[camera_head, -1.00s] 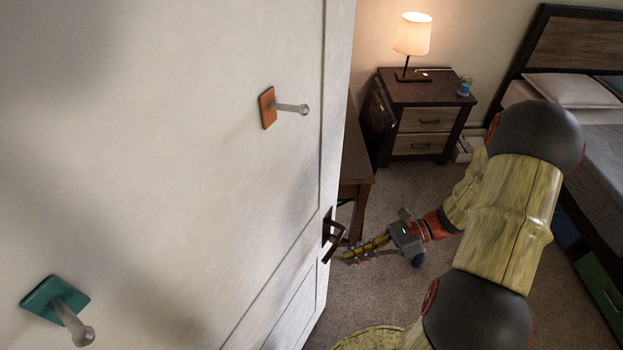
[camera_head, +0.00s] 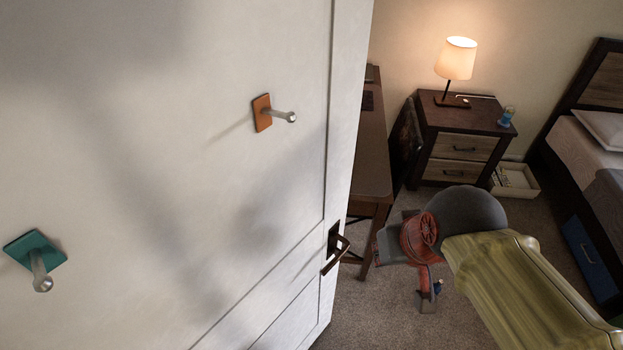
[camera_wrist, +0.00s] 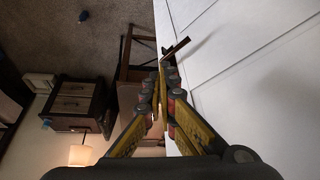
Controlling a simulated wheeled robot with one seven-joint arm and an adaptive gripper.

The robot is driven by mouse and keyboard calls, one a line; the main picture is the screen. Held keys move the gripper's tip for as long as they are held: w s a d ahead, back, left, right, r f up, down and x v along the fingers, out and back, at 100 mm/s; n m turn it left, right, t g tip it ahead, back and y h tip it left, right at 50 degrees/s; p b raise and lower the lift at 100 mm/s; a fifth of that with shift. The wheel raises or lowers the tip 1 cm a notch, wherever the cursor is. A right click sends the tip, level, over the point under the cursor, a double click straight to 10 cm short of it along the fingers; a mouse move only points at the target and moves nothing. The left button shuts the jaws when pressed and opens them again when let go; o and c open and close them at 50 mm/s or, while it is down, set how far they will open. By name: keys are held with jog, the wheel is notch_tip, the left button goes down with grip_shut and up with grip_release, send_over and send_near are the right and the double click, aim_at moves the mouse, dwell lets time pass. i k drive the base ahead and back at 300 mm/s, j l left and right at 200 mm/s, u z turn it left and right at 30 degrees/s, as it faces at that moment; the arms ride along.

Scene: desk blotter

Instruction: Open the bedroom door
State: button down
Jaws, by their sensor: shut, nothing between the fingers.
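The white bedroom door (camera_head: 200,170) fills the left of the head view, and its free edge stands clear of the room behind it. Its dark lever handle (camera_head: 336,250) sits low near that edge; the handle also shows in the wrist view (camera_wrist: 176,47), just beyond my fingertips. My gripper (camera_wrist: 167,68) is shut and empty beside the door face. I cannot tell whether the fingertips touch the handle. In the head view my arm is right of the handle, and my fingers cannot be made out there.
An orange hook (camera_head: 263,113) and a teal hook (camera_head: 36,250) stick out from the door. Behind it stand a brown desk (camera_head: 366,160) and a nightstand (camera_head: 462,147) with a lit lamp (camera_head: 456,60). A bed (camera_head: 590,150) is at the right. Carpet (camera_head: 360,315) is open below the handle.

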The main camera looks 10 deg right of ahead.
aim_at(175, 174)
jog(key=i+l, duration=0.3)
jog(key=i+l+u, duration=0.1)
jog(key=i+l, duration=0.2)
jog(key=l, duration=0.2)
jog(key=i+l, duration=0.3)
jog(key=i+l+u, duration=0.1)
jog(key=i+l, duration=0.2)
jog(key=l, duration=0.2)
jog(key=i+l+u, duration=0.1)
jog(key=u, duration=1.1)
jog(key=k+l, duration=0.2)
